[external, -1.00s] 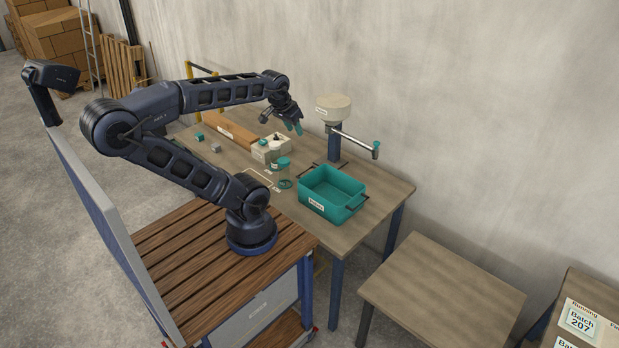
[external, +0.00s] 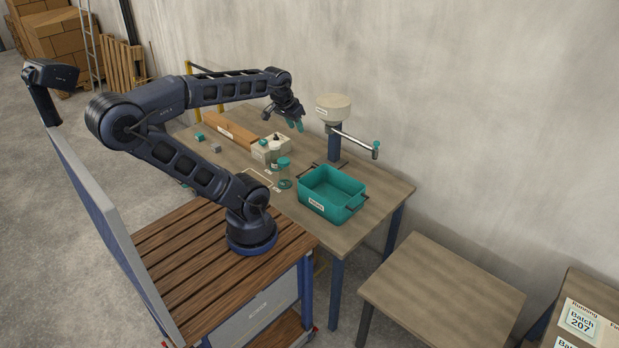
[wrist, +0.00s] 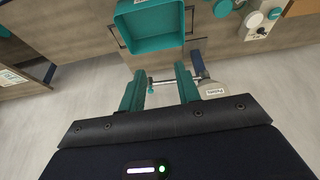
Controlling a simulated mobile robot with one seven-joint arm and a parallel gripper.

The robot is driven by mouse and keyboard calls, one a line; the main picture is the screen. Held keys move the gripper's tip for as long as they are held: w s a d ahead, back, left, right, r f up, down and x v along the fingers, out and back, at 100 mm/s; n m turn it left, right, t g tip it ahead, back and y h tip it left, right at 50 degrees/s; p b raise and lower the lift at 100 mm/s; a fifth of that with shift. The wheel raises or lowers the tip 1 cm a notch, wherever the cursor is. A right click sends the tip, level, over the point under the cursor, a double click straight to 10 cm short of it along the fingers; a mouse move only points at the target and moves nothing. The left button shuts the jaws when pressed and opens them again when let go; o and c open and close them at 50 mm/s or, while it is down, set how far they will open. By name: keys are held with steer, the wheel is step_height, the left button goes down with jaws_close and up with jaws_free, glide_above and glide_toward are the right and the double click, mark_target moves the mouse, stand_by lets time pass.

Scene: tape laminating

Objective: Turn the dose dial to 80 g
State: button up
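My gripper (external: 296,126) hangs above the back of the workbench, left of the pellet dispenser (external: 333,108). In the wrist view my gripper (wrist: 160,88) has its two teal fingers apart with nothing held. The dispenser's metal pipe shows between and beyond the fingers, without clear contact. A dark round knob, perhaps the dose dial (wrist: 260,30), shows on a pale panel at the upper right of the wrist view, away from the fingers. Its scale is too small to read. The pale box (external: 262,153) stands on the bench below my gripper in the external view.
A teal bin (external: 325,208) stands at the bench's right side. A teal-lidded jar (external: 284,164) and a teal ring (external: 285,184) are near the middle. A long brown box (external: 232,131) lies behind. The wall is close behind the bench. A side table (external: 440,295) is bare.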

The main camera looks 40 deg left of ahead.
steer(key=w+a+n+g, duration=0.1)
steer(key=w+a+n, duration=0.1)
steer(key=w+a, duration=0.35)
steer(key=w+a+n, duration=0.1)
steer(key=w+a, duration=0.2)
steer(key=w, duration=0.5)
steer(key=n+g, duration=0.3)
steer(key=n, duration=0.6)
glide_above(276, 137)
steer(key=w+a, duration=0.2)
step_height(276, 137, down, 26)
steer(key=f, duration=1)
steer(key=shift+s+d+f, duration=0.15)
steer(key=shift+s, duration=0.1)
jaws_close()
